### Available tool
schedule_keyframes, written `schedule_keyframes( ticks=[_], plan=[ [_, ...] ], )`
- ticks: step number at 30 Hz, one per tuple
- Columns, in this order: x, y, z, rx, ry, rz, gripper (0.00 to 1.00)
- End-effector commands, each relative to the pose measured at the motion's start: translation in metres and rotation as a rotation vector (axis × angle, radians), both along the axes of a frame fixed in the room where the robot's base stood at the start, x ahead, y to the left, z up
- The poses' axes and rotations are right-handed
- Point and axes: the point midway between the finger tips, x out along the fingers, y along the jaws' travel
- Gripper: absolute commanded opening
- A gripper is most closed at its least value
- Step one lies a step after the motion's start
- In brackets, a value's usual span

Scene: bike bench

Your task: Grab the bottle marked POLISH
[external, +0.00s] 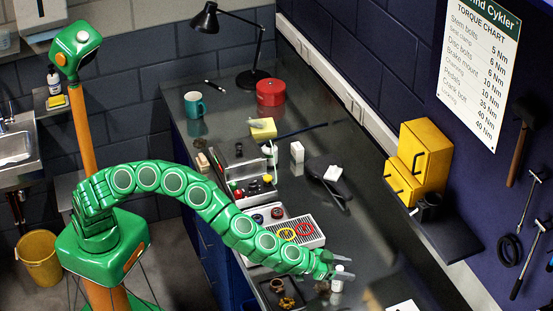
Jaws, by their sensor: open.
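My gripper (336,267) is at the end of the green arm, low over the front part of the bench. Its fingers are open. A small white bottle (338,284) stands at the fingers and looks upright. I cannot tell whether it is between the fingers or just beside them, or whether they touch it. No marking can be read on it at this size, so I cannot tell if it says POLISH. Another white bottle (53,82) stands on the wall shelf at the far left, its label also unreadable.
A grey tray (314,238) with coloured rings lies under my forearm. Dark small parts (280,292) lie left of the gripper. A black bike saddle (322,173), white box (297,153), red tin (270,93) and teal mug (194,104) are further back. Bare bench lies right of the saddle.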

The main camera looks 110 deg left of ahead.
Motion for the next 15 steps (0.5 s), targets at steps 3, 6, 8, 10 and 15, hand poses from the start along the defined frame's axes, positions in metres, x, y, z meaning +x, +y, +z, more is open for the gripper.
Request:
schedule_keyframes(
  ticks=[3, 6, 8, 10, 15],
  plan=[
    [0.0, 0.0001, 0.0, 0.0, 0.0, 0.0, 0.48],
    [0.0, 0.0, 0.0, 0.0, 0.0, 0.0, 0.33],
    [0.0, 0.0001, 0.0, 0.0, 0.0, 0.0, 0.24],
    [0.0, 0.0001, 0.0, 0.0, 0.0, 0.0, 0.13],
    [0.0, 0.0001, 0.0, 0.0, 0.0, 0.0, 0.0]
  ],
)
